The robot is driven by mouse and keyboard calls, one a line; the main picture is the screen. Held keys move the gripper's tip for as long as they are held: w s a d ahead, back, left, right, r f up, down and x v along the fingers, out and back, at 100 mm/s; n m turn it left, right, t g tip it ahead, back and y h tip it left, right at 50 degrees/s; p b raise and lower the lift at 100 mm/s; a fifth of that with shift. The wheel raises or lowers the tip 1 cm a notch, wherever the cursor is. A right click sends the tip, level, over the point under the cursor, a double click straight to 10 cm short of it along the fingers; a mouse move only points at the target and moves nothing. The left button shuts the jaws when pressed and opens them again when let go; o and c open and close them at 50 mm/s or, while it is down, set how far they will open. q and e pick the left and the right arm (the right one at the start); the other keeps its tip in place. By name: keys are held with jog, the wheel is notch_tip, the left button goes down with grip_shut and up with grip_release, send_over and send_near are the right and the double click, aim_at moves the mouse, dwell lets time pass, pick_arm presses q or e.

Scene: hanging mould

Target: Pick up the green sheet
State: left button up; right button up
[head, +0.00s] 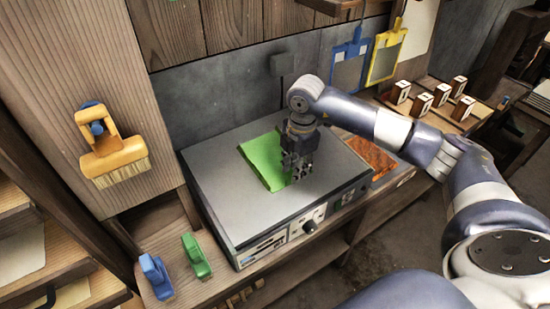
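The green sheet (262,161) lies on the flat top of a grey metal box (222,189). My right arm reaches in from the right, and my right gripper (297,177) points down at the sheet's right edge. The gripper hides part of that edge. I cannot tell whether its fingers are touching the sheet, or whether they are open or shut. My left gripper is not in view.
A blue clip (155,277) and a green clip (196,256) stand at the bench's front left. A brush (113,160) hangs on the left panel. Blue (349,66) and yellow (386,54) frames hang behind. Several wooden blocks (421,104) stand at right.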

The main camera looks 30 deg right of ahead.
jog(key=f, duration=0.1)
jog(key=f+p, duration=0.1)
jog(key=f, duration=0.1)
jog(key=shift+w+a+f+p, duration=0.1)
jog(key=shift+w+f+p, duration=0.1)
jog(key=shift+w+p, duration=0.1)
jog(key=shift+f, duration=0.4)
jog(key=shift+c, duration=0.4)
grip_shut()
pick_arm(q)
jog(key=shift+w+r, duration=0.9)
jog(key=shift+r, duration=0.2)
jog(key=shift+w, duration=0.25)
